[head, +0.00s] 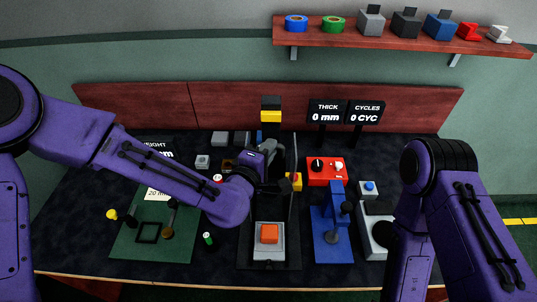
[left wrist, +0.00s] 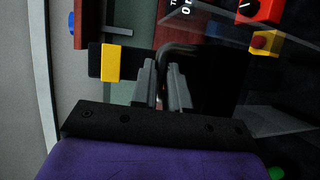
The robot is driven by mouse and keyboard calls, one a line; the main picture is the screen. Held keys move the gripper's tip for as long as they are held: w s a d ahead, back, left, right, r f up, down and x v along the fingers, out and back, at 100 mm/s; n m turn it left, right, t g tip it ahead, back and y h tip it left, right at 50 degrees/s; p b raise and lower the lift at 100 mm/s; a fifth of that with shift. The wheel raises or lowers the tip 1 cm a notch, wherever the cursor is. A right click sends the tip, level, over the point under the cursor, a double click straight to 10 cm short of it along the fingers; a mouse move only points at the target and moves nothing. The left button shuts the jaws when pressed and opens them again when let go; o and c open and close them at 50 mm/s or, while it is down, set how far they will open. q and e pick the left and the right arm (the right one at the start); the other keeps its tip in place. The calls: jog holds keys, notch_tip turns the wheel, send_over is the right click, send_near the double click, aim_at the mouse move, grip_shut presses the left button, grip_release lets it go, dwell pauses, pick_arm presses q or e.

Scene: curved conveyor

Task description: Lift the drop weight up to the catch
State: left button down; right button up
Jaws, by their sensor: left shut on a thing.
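My left gripper (head: 279,182) is in front of the dark drop tower at the middle of the bench. In the left wrist view its two grey fingers (left wrist: 162,88) are closed around a dark bent handle (left wrist: 181,48), which seems to belong to the drop weight. The weight's body is mostly hidden behind the gripper in the head view. The black-and-yellow catch (head: 271,109) is at the tower's top, above the gripper; it also shows in the left wrist view (left wrist: 111,62). An orange block (head: 269,233) sits on a grey base below. My right gripper is out of view.
A red box with a black knob (head: 325,170) and a blue press (head: 333,235) stand right of the tower. A green plate (head: 152,247) lies left. A shelf (head: 400,37) hangs above.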

pick_arm(q)
jog(key=shift+w+r, duration=0.1)
jog(key=shift+r, duration=0.65)
jog(key=c, duration=1.1)
grip_release()
jog(key=shift+s+a, duration=0.1)
jog(key=shift+s, duration=0.3)
jog(key=p+v, duration=0.6)
jog(key=v, duration=0.3)
jog(key=shift+s+a, duration=0.15)
jog(key=shift+s, duration=0.25)
